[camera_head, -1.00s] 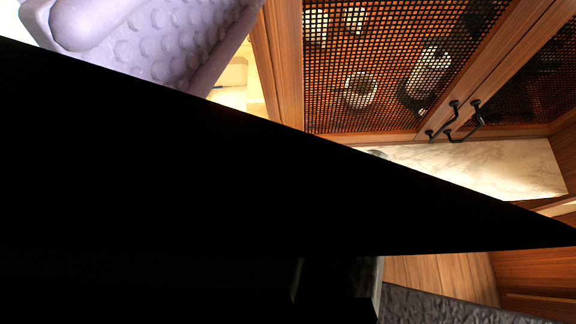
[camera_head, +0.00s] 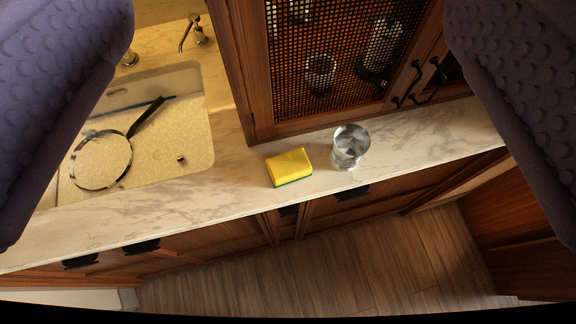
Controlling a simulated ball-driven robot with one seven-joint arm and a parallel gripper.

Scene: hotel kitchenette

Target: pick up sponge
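The yellow sponge (camera_head: 289,167) with a green underside lies flat on the marble counter (camera_head: 228,187), between the sink and a glass. My gripper (camera_head: 290,190) shows as two purple, bumpy fingers, one at the left edge and one at the right edge of the view. They are wide apart with nothing between them. The sponge appears in the gap between the fingers, farther off and below them, and is not touched.
A clear glass (camera_head: 350,146) stands just right of the sponge. A sink (camera_head: 190,140) holding a round pan (camera_head: 100,160) is at left, with a faucet (camera_head: 196,32) behind. A mesh-door cabinet (camera_head: 325,60) rises behind the sponge. Wooden floor (camera_head: 350,265) lies in front.

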